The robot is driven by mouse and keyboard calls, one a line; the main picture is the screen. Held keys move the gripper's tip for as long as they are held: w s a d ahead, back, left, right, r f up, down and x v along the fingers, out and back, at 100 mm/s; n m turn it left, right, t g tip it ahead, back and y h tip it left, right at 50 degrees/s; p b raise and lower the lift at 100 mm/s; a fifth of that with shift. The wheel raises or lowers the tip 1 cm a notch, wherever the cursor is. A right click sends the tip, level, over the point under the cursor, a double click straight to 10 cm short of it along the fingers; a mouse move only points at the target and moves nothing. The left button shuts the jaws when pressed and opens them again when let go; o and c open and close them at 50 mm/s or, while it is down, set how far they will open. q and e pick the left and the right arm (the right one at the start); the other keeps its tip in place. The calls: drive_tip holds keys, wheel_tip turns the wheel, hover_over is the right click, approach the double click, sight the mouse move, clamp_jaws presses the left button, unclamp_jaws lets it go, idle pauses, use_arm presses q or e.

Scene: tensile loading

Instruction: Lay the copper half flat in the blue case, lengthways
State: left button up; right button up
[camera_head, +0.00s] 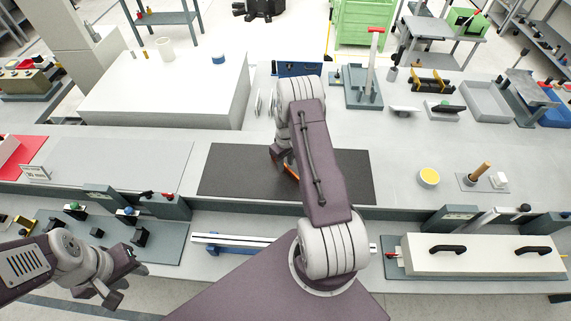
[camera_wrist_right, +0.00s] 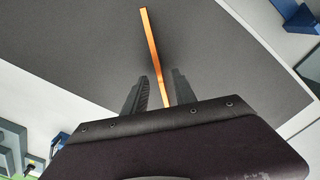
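An orange copper strip (camera_wrist_right: 152,45) shows over the dark mat in the right wrist view. Its near end lies between the fingers of my right gripper (camera_wrist_right: 160,82), which stand apart with a visible gap beside the strip. In the head view part of the strip (camera_head: 291,171) shows beside my right arm, which hides the rest; I cannot tell whether it touches the mat. A dark blue box (camera_head: 298,69), perhaps the blue case, stands behind my right arm at the back of the table; its inside is not clear. My left gripper (camera_head: 112,292) is low at the left, apart from these things, its fingers spread.
The dark mat (camera_head: 230,170) lies mid-table. A blue rail (camera_head: 230,248) and a white cover with black handles (camera_head: 480,254) are in front. A white block (camera_head: 165,95) stands back left. A grey tray (camera_head: 487,101) and a tall-post stand (camera_head: 364,88) are back right.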

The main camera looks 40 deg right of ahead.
drive_tip(key=shift+s+f, duration=0.1)
drive_tip(key=shift+f, duration=0.65)
drive_tip(key=shift+w+a+f, duration=0.1)
drive_tip(key=shift+w+f, duration=0.05)
drive_tip(key=shift+w, duration=0.25)
clamp_jaws()
drive_tip(key=shift+s, duration=0.15)
idle(0.3)
